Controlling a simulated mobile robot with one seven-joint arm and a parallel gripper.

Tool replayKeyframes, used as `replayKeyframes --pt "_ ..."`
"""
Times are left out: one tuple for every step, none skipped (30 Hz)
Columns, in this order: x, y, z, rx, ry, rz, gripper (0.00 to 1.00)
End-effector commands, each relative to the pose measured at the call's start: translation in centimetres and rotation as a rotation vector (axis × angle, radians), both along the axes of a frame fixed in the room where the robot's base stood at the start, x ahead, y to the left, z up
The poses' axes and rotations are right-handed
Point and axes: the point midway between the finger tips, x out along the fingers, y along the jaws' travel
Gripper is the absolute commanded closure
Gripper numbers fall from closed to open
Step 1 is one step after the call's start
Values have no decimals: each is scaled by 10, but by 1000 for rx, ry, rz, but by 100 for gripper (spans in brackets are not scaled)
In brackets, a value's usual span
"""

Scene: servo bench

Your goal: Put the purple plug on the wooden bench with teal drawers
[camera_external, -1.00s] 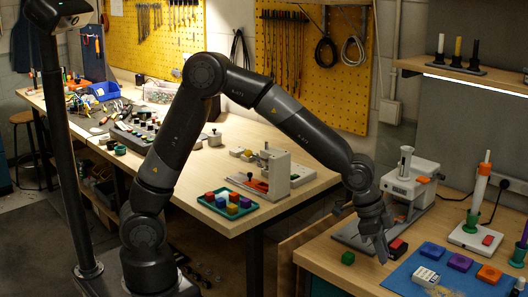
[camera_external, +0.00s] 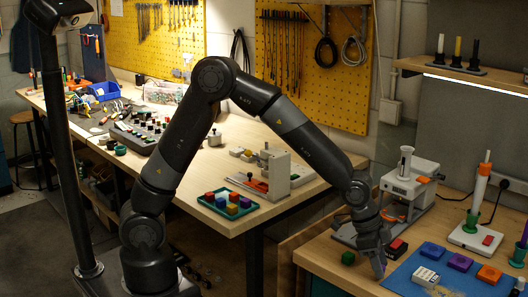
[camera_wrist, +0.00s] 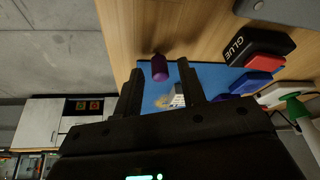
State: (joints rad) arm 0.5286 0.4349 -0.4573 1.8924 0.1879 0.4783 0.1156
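A purple plug (camera_wrist: 159,68) shows in the wrist view as a short cylinder between and just beyond my two fingertips, with gaps on both sides. In the external view, a bit of purple (camera_external: 383,264) shows beside the fingertips at the blue mat's left edge. My gripper (camera_external: 378,262) points down, low over the right wooden bench (camera_external: 325,258); its fingers also show spread apart in the wrist view (camera_wrist: 160,82). I cannot tell if the plug touches the bench. A dark teal front shows faintly under this bench's front edge.
The blue mat (camera_external: 400,282) holds several coloured blocks. A white machine (camera_external: 410,185) stands behind.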

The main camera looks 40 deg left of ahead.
Motion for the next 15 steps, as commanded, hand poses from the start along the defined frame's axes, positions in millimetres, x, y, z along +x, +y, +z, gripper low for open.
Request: replayKeyframes --pt "0 0 0 0 0 0 63" --pt "0 0 0 0 0 0 63" --pt "0 0 0 0 0 0 63" --pt "0 0 1 0 0 0 63" --pt "0 0 2 -1 0 0 63" --pt "0 0 4 -1 -1 0 63" --pt "0 1 6 -1 -2 0 63" --pt "0 2 9 -2 -3 1 63" --pt "0 3 13 -2 -3 1 63" --pt "-1 5 17 -2 -4 0 63" --pt "-2 7 21 -2 -4 1 63" --pt "-3 9 28 -2 -3 2 63" --pt "-3 12 34 -3 -4 2 63" --pt "-4 14 40 -2 -5 2 63" --pt "-6 17 47 -2 -5 2 63"
